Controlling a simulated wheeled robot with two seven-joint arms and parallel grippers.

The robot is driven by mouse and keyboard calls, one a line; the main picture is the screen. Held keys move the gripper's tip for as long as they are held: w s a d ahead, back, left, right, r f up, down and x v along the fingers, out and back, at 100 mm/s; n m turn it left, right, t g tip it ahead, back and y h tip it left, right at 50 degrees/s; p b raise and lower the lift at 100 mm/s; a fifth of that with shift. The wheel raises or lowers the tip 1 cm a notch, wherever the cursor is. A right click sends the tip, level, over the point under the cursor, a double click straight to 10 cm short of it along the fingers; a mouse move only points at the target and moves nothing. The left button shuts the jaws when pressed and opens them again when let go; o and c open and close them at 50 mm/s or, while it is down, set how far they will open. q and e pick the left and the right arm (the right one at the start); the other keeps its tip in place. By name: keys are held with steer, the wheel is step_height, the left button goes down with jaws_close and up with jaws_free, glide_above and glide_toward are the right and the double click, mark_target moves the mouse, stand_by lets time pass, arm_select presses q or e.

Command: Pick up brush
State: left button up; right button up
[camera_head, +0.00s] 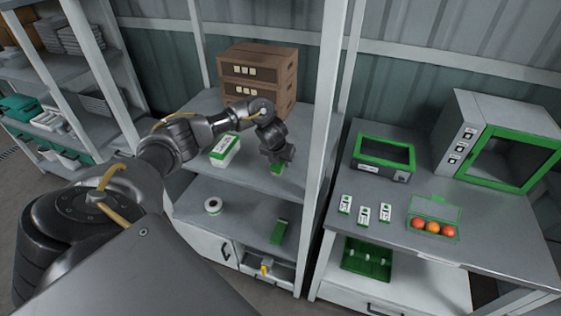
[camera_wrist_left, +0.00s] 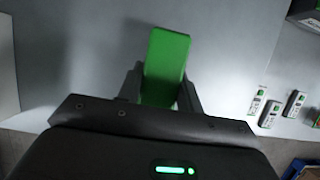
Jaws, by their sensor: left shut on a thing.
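My left gripper (camera_head: 277,160) reaches over the upper shelf of the rack and points down. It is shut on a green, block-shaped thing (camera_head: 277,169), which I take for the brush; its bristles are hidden. In the left wrist view the brush (camera_wrist_left: 168,55) sticks out between the two fingers of my left gripper (camera_wrist_left: 162,92), with one finger on each side. I cannot tell whether it touches the shelf. My right gripper is not in view.
Wooden crates (camera_head: 259,73) and a white-green box (camera_head: 226,150) stand on the same shelf (camera_head: 240,178). A white post (camera_head: 325,120) rises close on the right. The lower shelf holds a roll (camera_head: 213,205) and a green item (camera_head: 279,232). A bench (camera_head: 470,215) stands right.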

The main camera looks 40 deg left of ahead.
arm_select(q)
steer(key=shift+r, duration=0.4)
steer(key=v, duration=0.4)
steer(key=shift+w+d+r, duration=0.1)
steer(key=shift+w+r, duration=0.05)
steer(key=shift+w, duration=0.2)
steer(key=r, duration=0.1)
steer(key=s+d+r+p, duration=0.1)
steer(key=r, duration=0.1)
steer(key=s+r+p, duration=0.1)
steer(key=shift+s+d+r, duration=0.15)
steer(key=shift+d, duration=0.2)
steer(key=s+d+r+p, duration=0.3)
steer(key=s+d, duration=0.3)
steer(key=s, duration=0.2)
steer(key=shift+r, duration=0.6)
steer(key=shift+s, duration=0.15)
